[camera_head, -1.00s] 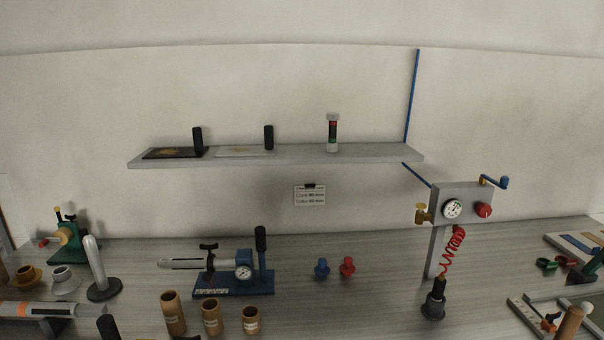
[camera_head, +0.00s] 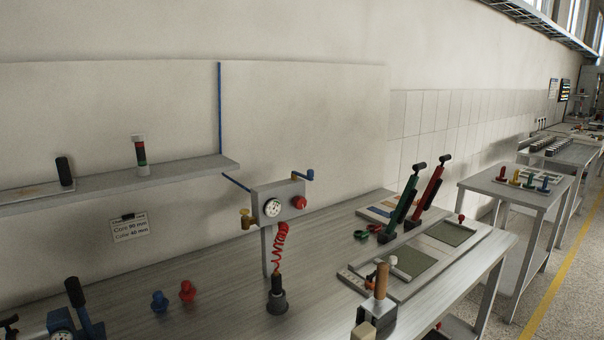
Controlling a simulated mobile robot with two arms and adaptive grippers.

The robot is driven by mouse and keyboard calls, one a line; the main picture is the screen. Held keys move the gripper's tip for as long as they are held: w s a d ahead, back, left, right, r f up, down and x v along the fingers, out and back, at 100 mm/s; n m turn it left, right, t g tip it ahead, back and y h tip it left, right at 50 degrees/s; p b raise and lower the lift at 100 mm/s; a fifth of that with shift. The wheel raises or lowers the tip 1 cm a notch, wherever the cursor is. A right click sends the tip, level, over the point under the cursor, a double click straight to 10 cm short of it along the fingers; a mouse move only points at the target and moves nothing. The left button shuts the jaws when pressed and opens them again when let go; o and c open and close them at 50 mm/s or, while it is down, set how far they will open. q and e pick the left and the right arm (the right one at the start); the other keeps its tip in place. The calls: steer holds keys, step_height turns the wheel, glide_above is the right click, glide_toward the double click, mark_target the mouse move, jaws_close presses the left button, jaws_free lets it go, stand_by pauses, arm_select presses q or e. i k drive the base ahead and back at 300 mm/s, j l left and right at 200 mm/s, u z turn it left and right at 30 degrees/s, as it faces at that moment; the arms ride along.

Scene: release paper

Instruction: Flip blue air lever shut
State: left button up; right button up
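The blue air lever (camera_head: 304,175) sticks out at the upper right of a grey box (camera_head: 262,191) on a post on the workbench. Its handle points to the right of the box and its end is turned up. The box carries a round white gauge (camera_head: 272,208), a red knob (camera_head: 299,202) and a brass fitting (camera_head: 247,218). A red coiled hose (camera_head: 279,245) hangs below, down to a black nozzle (camera_head: 277,294). Neither of my grippers shows in the head view.
A grey shelf (camera_head: 120,185) runs along the wall at left. Blue (camera_head: 159,301) and red (camera_head: 187,291) knobs stand on the bench. At right are green (camera_head: 402,205) and red (camera_head: 429,193) levers and a wooden-handled tool (camera_head: 382,281). Other tables (camera_head: 512,187) stand farther right.

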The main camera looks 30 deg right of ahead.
mark_target(310, 175)
steer(key=z, duration=1.5)
